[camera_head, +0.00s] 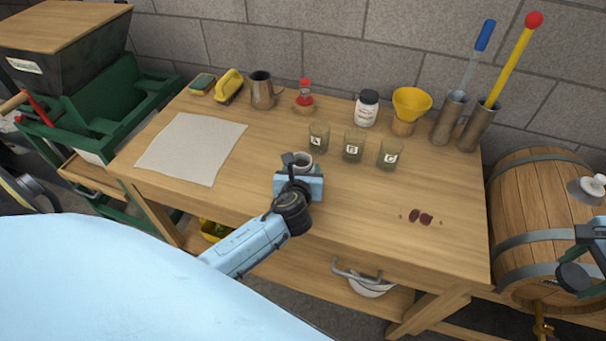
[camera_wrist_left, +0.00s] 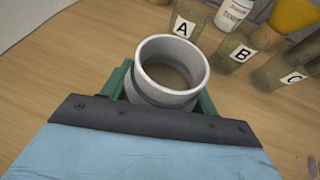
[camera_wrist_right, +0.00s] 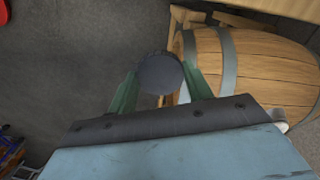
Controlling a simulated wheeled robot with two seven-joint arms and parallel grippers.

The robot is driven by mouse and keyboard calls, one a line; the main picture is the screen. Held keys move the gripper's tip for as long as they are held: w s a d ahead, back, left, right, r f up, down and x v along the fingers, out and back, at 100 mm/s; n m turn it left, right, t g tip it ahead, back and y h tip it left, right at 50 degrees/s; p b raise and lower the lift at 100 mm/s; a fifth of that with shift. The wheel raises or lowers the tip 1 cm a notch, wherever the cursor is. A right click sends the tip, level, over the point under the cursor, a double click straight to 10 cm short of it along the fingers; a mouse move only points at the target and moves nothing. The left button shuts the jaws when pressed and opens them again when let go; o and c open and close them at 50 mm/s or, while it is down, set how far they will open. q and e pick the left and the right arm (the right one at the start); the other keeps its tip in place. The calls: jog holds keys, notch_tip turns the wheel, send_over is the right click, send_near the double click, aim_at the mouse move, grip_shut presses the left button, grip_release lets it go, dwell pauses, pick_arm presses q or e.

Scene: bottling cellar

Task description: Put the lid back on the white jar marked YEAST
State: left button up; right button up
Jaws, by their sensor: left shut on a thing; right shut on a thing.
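The white jar (camera_head: 303,161) stands upright with its mouth open near the front middle of the bench. It also shows in the left wrist view (camera_wrist_left: 171,70), with a dark band round it and no lettering visible. My left gripper (camera_head: 300,170) is shut on the jar, with green fingers at both sides. I cannot tell whether its base touches the bench. My right gripper (camera_wrist_right: 160,85) is shut on a dark grey round lid (camera_wrist_right: 160,72), held over the floor beside the barrel. In the head view that gripper is partly cut off at the right edge.
Glasses A (camera_head: 319,138), B (camera_head: 353,147) and C (camera_head: 390,154) stand behind and right of the jar. Behind them are a capped white bottle (camera_head: 366,108) and a yellow funnel (camera_head: 411,104). A barrel (camera_head: 535,220) stands right of the bench. Dark red bits (camera_head: 420,217) lie front right.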

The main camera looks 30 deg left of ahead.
pick_arm(q)
jog(key=shift+r, duration=0.15)
